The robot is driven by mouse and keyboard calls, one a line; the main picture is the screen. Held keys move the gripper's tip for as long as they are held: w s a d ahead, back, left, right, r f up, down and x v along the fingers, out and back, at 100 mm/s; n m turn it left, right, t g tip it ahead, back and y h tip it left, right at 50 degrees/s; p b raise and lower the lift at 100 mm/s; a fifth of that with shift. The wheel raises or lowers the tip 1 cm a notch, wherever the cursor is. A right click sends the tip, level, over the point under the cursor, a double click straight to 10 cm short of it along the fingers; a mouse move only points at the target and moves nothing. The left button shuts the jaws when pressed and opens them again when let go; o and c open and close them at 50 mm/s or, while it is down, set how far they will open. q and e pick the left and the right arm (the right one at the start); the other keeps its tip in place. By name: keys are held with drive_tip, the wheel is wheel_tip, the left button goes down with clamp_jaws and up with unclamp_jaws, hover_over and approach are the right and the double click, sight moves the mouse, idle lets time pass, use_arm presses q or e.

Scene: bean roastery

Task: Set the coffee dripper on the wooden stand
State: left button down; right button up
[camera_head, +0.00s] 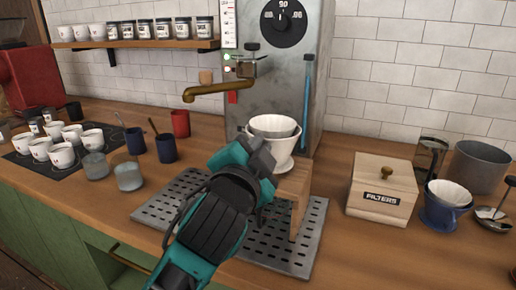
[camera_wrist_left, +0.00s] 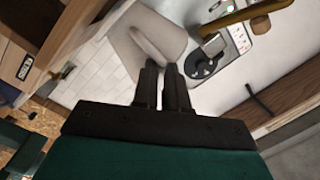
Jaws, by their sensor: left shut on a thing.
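The white coffee dripper (camera_head: 282,152) is at the middle of the head view, upright, with a paper-like white cone (camera_head: 272,125) inside it. My left gripper (camera_head: 262,157) is shut on the dripper at its near left side. The wooden stand (camera_head: 298,195) stands on the metal grate, and the dripper is over its top. My arm hides part of the stand and the dripper's underside, so I cannot tell whether they touch. In the left wrist view the fingers (camera_wrist_left: 163,80) are close together, with a pale curved surface (camera_wrist_left: 158,35), likely the dripper, just beyond. My right gripper is not in view.
The perforated metal grate (camera_head: 155,216) lies under the stand. A brass spout (camera_head: 205,91) and grey machine (camera_head: 285,75) are behind. A wooden filter box (camera_head: 382,190) and a blue dripper (camera_head: 440,212) are at right; glasses (camera_head: 128,175) and several cups are at left.

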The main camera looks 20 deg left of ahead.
use_arm(q)
drive_tip(key=shift+s+d+f, duration=0.1)
drive_tip(key=shift+s+f, duration=0.1)
drive_tip(key=shift+s, duration=0.25)
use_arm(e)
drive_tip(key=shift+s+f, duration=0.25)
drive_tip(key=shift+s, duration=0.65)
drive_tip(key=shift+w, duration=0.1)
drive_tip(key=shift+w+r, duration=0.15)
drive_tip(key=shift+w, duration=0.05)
use_arm(q)
drive_tip(key=shift+f+b, duration=0.35)
drive_tip(key=shift+f, duration=0.05)
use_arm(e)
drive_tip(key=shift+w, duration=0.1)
use_arm(q)
drive_tip(key=c, duration=1.2)
unclamp_jaws()
drive_tip(key=shift+o, duration=0.5)
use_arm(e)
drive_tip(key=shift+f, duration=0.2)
use_arm(q)
drive_tip(key=shift+f, duration=0.1)
